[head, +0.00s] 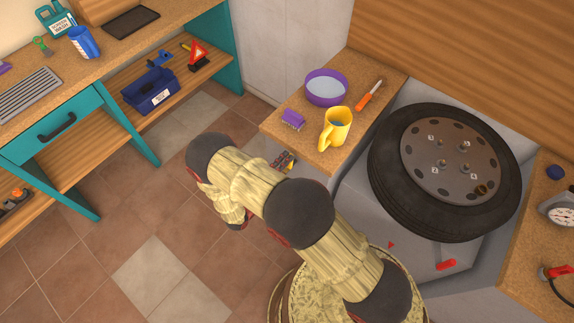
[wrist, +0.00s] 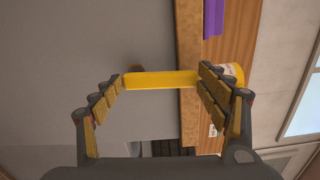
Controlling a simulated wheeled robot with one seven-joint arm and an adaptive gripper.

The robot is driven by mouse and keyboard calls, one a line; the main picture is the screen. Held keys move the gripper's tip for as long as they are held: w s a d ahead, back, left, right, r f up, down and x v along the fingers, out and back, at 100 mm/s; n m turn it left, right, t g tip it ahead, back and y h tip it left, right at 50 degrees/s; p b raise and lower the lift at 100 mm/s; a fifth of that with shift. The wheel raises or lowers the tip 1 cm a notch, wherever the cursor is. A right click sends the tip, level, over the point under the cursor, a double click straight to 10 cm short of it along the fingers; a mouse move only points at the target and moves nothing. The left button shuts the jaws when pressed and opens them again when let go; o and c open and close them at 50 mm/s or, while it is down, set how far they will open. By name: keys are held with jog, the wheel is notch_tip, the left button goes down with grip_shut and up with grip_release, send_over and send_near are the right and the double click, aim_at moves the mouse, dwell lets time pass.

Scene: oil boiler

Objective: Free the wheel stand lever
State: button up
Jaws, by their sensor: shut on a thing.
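A dark tyre on a rim with several studs (head: 445,165) lies flat on a grey stand (head: 400,195) at the right of the head view. A short red handle (head: 446,264) sticks out of the stand's front part, near a small red triangle mark (head: 391,245). My gripper (wrist: 161,80) is shut on a yellow bar (wrist: 160,80), which spans between its fingers in the wrist view. In the head view my gripper (head: 286,160) shows only partly, beside the wooden counter's edge; my arm hides the rest. I cannot tell whether the bar belongs to the stand.
A wooden counter (head: 350,85) holds a purple bowl (head: 326,88), yellow mug (head: 336,128), purple sponge (head: 293,120) and orange-handled tool (head: 369,95). A teal workbench (head: 140,125) stands at left. A gauge (head: 560,212) lies at the right. Tiled floor is open between the workbench and my arm.

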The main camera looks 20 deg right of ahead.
jog(key=shift+w+a+n, duration=0.15)
jog(key=shift+n, duration=0.35)
jog(key=o, duration=1.7)
jog(key=v, duration=1.2)
